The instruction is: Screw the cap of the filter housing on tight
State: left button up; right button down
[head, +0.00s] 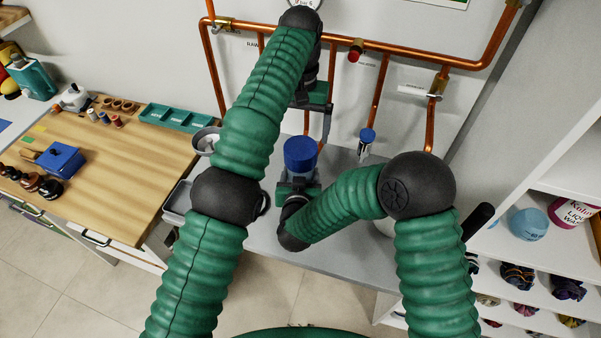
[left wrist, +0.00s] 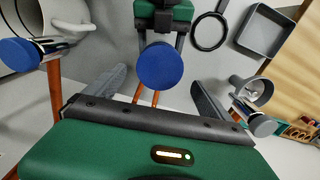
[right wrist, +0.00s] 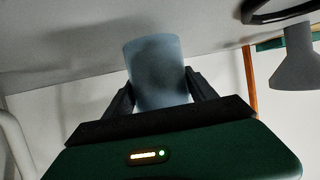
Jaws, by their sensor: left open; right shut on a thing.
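The filter housing's blue cap (head: 300,150) sits on top of the housing on the grey bench; whether it is seated level or tight I cannot tell. My right gripper (head: 298,186) is shut on the housing body below the cap. In the right wrist view the body is a translucent blue-grey cylinder (right wrist: 157,72) between the fingers. My left gripper (head: 315,135) is open above the cap, pointing down. In the left wrist view the round blue cap (left wrist: 163,66) shows between and beyond its spread fingers, apparently untouched. The thread is hidden.
Copper pipes (head: 375,95) run behind the bench. A black ring (left wrist: 209,32) and a grey tray (left wrist: 268,34) lie nearby. A wooden table (head: 120,170) is at the left, white shelves at the right.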

aim_at(301, 147)
pick_arm(q)
jog(key=n, duration=1.7)
jog(key=shift+n, duration=0.3)
jog(key=n, duration=0.5)
jog(key=shift+n, duration=0.4)
jog(key=n, duration=0.7)
jog(key=shift+f, duration=4.05)
jog(key=shift+c, duration=0.4)
